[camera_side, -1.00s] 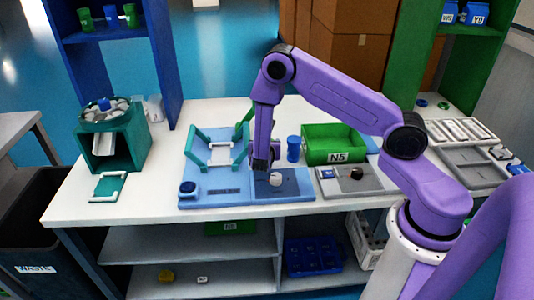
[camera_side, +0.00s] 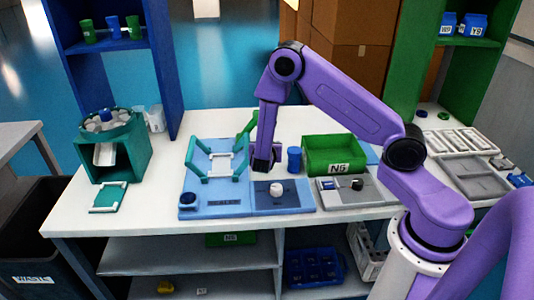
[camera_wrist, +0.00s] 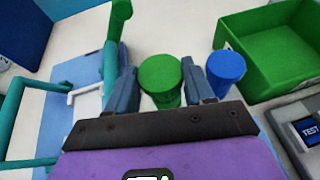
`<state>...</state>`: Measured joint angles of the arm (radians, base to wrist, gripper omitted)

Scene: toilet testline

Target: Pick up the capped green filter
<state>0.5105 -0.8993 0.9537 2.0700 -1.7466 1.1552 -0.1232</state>
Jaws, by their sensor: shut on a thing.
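The capped green filter (camera_wrist: 160,76) shows in the wrist view as a green cylinder with a round top. It is between the two fingers of my gripper (camera_wrist: 160,86), which is shut on it. In the side view my gripper (camera_side: 264,160) is over the back of the blue platform, left of a blue cylinder. The filter cannot be made out there, hidden by my gripper.
A blue cylinder (camera_wrist: 226,70) stands close to the right finger. A green bin (camera_side: 335,156) marked N5 is right of it. A teal frame (camera_side: 194,158) is on the left. A white round part (camera_side: 276,188) sits on the platform's front block.

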